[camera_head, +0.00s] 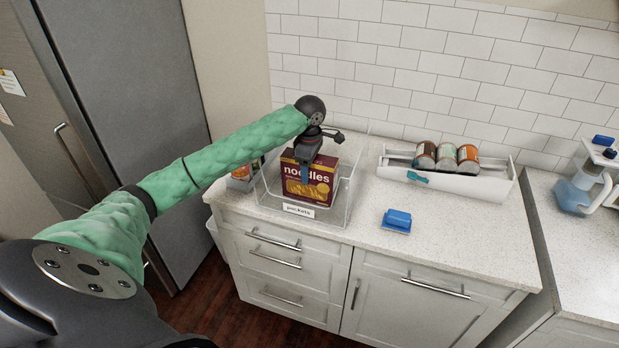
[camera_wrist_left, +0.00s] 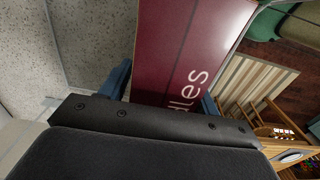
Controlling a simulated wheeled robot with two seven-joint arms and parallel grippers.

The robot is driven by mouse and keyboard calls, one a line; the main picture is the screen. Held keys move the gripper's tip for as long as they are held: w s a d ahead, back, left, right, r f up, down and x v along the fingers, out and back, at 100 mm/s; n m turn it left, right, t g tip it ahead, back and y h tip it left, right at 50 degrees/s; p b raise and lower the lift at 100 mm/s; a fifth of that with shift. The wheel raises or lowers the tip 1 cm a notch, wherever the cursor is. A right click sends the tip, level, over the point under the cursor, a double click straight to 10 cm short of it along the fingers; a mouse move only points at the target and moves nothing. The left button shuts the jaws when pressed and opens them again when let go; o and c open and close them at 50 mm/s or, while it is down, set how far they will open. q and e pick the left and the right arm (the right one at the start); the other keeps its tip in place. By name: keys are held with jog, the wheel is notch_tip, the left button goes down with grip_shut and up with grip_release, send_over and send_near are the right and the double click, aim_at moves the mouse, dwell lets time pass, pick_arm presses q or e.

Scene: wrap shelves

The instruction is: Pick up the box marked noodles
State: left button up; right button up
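The box marked noodles (camera_head: 308,183) is dark red with white letters and a picture of orange food. It stands upright in a clear bin (camera_head: 339,204) labelled "packets" at the counter's left end. In the left wrist view the box (camera_wrist_left: 185,45) passes between the two blue fingers (camera_wrist_left: 162,92), one on each side. The fingers are very near the box; whether they press on it I cannot tell. My right gripper is not in view.
A white tray (camera_head: 480,187) with several cans (camera_head: 446,157) stands at the counter's back right. A blue sponge-like item (camera_head: 397,220) lies in front of it. Another carton (camera_head: 241,174) is left of the bin. A tall grey fridge (camera_head: 150,80) stands at the left.

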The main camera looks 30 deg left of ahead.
pick_arm(q)
jog(key=c, duration=0.9)
jog(key=shift+r, duration=0.15)
